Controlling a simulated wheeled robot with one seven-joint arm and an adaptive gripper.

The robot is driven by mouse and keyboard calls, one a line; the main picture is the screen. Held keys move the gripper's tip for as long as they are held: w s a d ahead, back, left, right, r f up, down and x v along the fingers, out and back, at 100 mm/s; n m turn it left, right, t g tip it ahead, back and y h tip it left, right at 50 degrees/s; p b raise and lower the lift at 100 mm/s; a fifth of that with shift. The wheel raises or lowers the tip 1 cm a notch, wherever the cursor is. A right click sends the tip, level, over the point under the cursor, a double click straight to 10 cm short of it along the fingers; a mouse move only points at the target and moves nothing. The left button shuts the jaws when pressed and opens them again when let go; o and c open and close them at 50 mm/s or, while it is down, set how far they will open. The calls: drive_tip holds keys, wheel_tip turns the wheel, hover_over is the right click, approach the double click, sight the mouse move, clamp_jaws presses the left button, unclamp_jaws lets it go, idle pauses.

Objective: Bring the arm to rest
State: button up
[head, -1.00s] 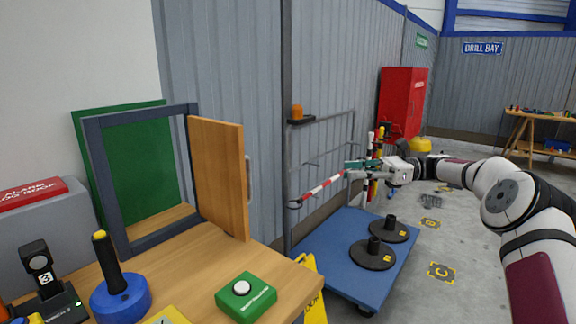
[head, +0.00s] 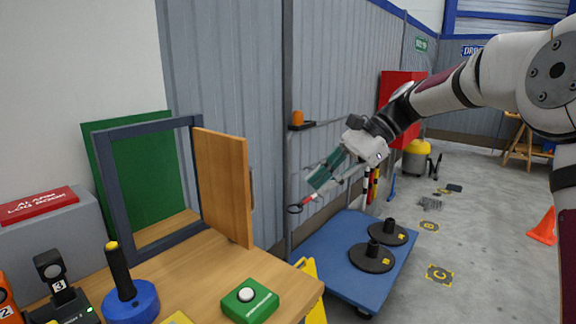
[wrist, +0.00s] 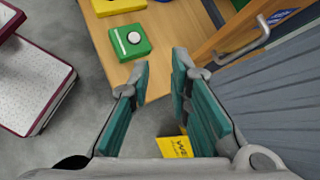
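My gripper (head: 324,176) is in the middle of the head view, its teal finger pads pointing down and to the left. It is in the air in front of the grey corrugated wall, above the blue cart. In the wrist view my gripper (wrist: 160,72) has its two fingers apart with nothing between them. My arm reaches in from the right edge of the head view and is raised high.
A wooden bench (head: 205,265) at left carries a green button box (head: 250,300), a blue-based joystick (head: 130,298) and a dark frame with an open wooden door (head: 222,188). The blue cart (head: 320,240) holds black weights. An orange cone (head: 544,228) stands at right on open floor.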

drive_tip(key=s+d+n+t+h+p, duration=0.2)
drive_tip(key=s+d+n+h, duration=0.1)
drive_tip(key=s, duration=0.9)
drive_tip(key=s+d+n+t+h+p, duration=0.2)
drive_tip(key=s+d+n+h, duration=0.1)
drive_tip(key=s, duration=0.9)
drive_tip(key=s+d+n+t+h+p, duration=0.2)
drive_tip(key=s+d+n, duration=0.3)
drive_tip(key=s, duration=0.7)
drive_tip(key=shift+d+r+h, duration=0.4)
drive_tip(key=shift+r+h, duration=0.05)
drive_tip(key=shift+h, duration=0.35)
